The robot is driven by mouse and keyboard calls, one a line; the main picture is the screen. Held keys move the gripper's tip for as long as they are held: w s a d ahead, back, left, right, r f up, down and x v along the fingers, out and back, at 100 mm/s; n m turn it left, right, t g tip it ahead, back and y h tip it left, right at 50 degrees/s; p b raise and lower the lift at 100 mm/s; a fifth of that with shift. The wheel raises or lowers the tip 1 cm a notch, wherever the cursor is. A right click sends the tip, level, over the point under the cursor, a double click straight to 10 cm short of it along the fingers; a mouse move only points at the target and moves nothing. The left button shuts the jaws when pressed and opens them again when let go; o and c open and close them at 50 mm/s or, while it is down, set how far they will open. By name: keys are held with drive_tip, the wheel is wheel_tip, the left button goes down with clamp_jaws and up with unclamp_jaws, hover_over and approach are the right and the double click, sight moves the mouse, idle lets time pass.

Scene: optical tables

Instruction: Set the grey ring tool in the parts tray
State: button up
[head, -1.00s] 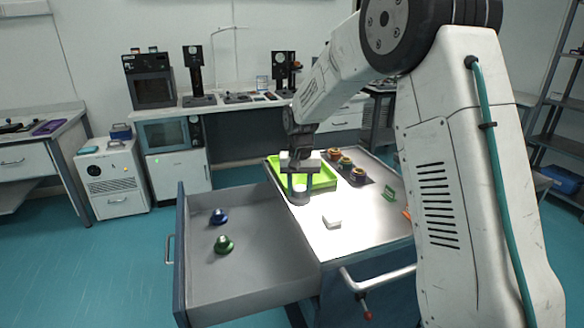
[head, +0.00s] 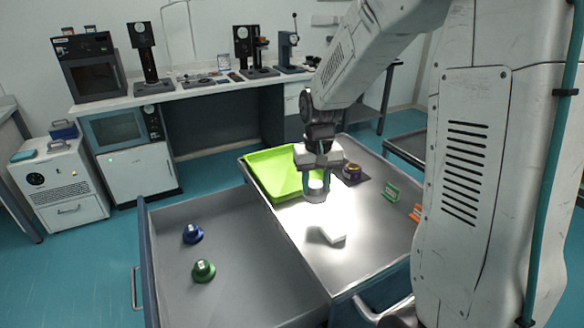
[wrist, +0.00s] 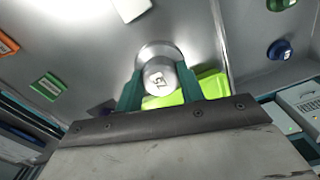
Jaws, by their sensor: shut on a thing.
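The grey ring tool (head: 316,195) is a short silver cylinder with a wider flange. My gripper (head: 316,181) is shut on it, and the tool hangs upright over the grey bench top. The wrist view shows the tool (wrist: 158,52) with a numbered end between the two teal fingers. The parts tray (head: 262,183) is a shallow lime-green tray at the bench's far left. The tool is beside the tray's near right corner. Part of the tray (wrist: 211,84) also shows behind the fingers in the wrist view. The tool's exact height is hard to tell.
A white block (head: 333,234) lies on the bench in front of the gripper. A brassy fixture (head: 352,172) stands right of it. A green bracket (head: 390,193) and an orange one (head: 416,212) are farther right. The open drawer (head: 235,260) holds a blue and a green knob.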

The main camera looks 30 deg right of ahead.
drive_tip(key=w+d, duration=0.1)
drive_tip(key=w, duration=0.3)
drive_tip(key=w+d+f, duration=0.1)
drive_tip(key=w+d, duration=0.1)
drive_tip(key=w, duration=0.3)
drive_tip(key=w+d, duration=0.2)
drive_tip(key=w, duration=0.2)
drive_tip(key=shift+w+d+f, duration=0.2)
drive_tip(key=shift+d, duration=0.05)
drive_tip(key=shift+f, duration=1.75)
drive_tip(key=shift+f, duration=0.1)
drive_tip(key=o, duration=1)
drive_tip(key=shift+o, duration=0.2)
